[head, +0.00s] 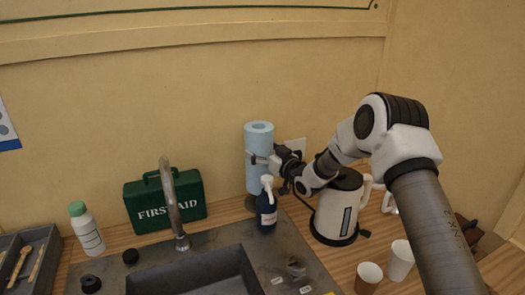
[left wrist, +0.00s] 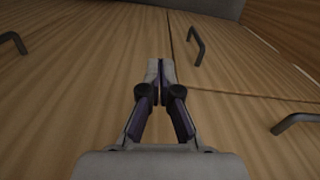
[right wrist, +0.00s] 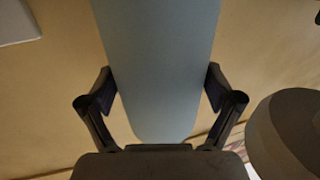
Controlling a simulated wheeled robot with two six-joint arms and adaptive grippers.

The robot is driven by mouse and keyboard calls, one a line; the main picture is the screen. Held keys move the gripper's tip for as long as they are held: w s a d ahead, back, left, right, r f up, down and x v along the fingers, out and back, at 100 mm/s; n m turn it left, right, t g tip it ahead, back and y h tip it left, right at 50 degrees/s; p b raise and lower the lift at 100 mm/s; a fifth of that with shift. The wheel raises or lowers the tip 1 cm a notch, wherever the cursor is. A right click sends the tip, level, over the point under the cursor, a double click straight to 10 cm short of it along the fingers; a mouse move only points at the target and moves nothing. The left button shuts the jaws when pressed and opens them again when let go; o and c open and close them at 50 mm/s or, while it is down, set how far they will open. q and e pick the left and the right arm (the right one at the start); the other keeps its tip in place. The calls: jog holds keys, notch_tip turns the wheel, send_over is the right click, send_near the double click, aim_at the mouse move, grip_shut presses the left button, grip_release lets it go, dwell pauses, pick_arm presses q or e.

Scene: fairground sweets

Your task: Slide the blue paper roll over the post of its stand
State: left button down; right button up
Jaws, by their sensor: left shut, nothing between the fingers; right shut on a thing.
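The blue paper roll (head: 259,140) is upright against the back wall, behind the sink counter. My right gripper (head: 260,159) is shut on it from the right, at about mid-height. In the right wrist view the roll (right wrist: 160,60) fills the space between the fingers (right wrist: 158,92). The roll's top hole shows, with no post standing out of it. A dark round piece (head: 251,203), perhaps the stand's base, shows under the roll; the post itself is not visible. My left gripper (left wrist: 160,68) is shut and empty, in front of wooden cabinet doors.
A dark soap bottle (head: 267,212) with a white pump stands just in front of the roll. A white kettle (head: 336,212) is to its right, below my right arm. A green first aid box (head: 165,204) and a tap (head: 172,200) are left. Paper cups (head: 369,277) stand front right.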

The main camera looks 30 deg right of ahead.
jog(key=o, duration=1)
jog(key=shift+o, duration=0.2)
jog(key=s+d, duration=0.2)
jog(key=s, duration=0.9)
jog(key=shift+s, duration=0.35)
jog(key=shift+d, duration=0.15)
